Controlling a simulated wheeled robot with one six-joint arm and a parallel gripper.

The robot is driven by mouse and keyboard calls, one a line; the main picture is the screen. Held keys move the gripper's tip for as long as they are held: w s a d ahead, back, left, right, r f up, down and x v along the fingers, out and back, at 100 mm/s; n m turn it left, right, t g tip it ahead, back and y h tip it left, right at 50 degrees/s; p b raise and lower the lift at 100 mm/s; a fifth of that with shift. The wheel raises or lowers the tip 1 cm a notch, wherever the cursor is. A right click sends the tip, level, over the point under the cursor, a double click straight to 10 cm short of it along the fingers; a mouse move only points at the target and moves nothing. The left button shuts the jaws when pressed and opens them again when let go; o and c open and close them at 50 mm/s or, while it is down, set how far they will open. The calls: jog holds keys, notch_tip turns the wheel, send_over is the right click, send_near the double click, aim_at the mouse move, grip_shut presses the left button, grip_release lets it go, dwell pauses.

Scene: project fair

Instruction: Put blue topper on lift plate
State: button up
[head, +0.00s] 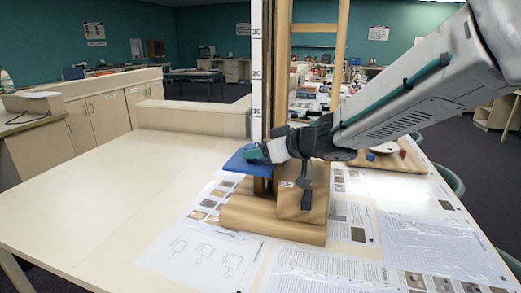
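A flat blue plate (241,164) sticks out to the left from the wooden lift tower, a little above its base; I take it to be the lift plate. My gripper (255,153) is at the right part of this plate, low over it or touching it. A small teal-green piece shows at the fingertips; I cannot tell whether it is a finger or a held thing. The finger opening is hidden. A small dark blue piece (371,157) lies on a wooden board to the right, behind my arm; it may be the blue topper.
The lift has a tall post with a number scale (257,75), a wooden base (262,222) and a box (300,203) with a hanging dark weight. The wooden board (418,167) also bears a red piece (403,154) and a white dish. Papers lie around the base; the table's left is clear.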

jog(key=shift+r, duration=0.15)
jog(key=v, duration=1.2)
jog(key=w+d+r+m+t+h, duration=0.2)
jog(key=d+r+m+t+h, duration=0.15)
jog(key=d+h, duration=0.4)
jog(key=s+d+f+m+h, duration=0.3)
jog(key=s+d+m+h, duration=0.2)
jog(key=d, duration=0.5)
jog(key=s+a+f+g+y, duration=0.1)
jog(key=s+f+g, duration=0.2)
jog(key=s, duration=0.5)
jog(key=s+a+f+g, duration=0.1)
jog(key=s+f+g, duration=0.2)
jog(key=s, duration=0.5)
jog(key=s+a+f+g+y, duration=0.1)
jog(key=s+f+g, duration=0.2)
jog(key=s+g, duration=0.2)
jog(key=s, duration=0.2)
jog(key=shift+s+f+y, duration=0.35)
jog(key=shift+s, duration=0.05)
